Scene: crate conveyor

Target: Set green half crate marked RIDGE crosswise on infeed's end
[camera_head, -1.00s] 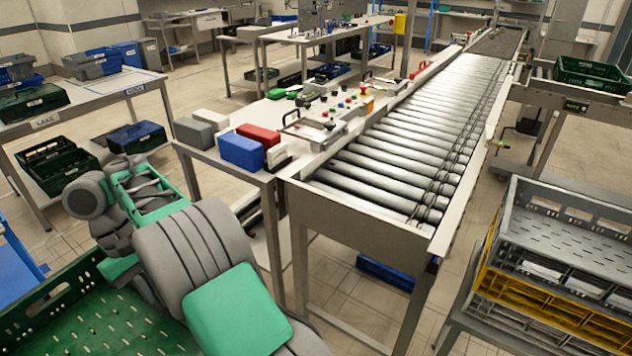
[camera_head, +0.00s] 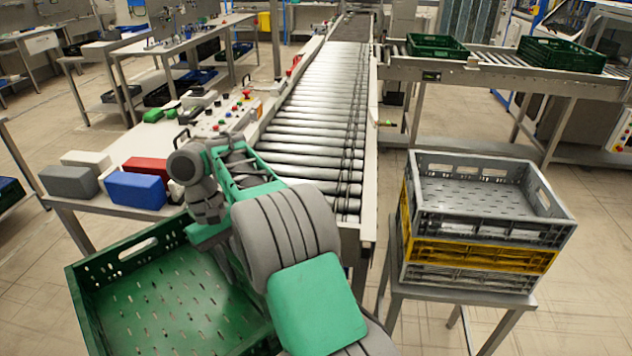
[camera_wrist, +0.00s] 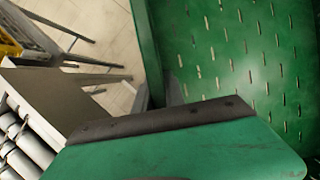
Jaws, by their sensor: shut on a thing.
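A green crate (camera_head: 165,300) with a slotted floor hangs at the lower left in the head view, left of my arm. Its floor also shows in the wrist view (camera_wrist: 240,60). No RIDGE marking is readable on it. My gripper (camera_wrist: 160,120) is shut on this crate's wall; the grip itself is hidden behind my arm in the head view. The infeed, taken as the roller conveyor (camera_head: 310,130), runs away from me up the middle. My arm covers part of its near end. Its rollers show in the wrist view (camera_wrist: 22,150). The crate is apart from the rollers, nearer to me.
A side table left of the conveyor holds a blue box (camera_head: 135,190), a red box (camera_head: 148,167) and grey boxes (camera_head: 68,182). Grey and yellow crates (camera_head: 490,225) stand stacked on a stand at right. Green crates (camera_head: 437,45) sit on a far conveyor. The near rollers look bare.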

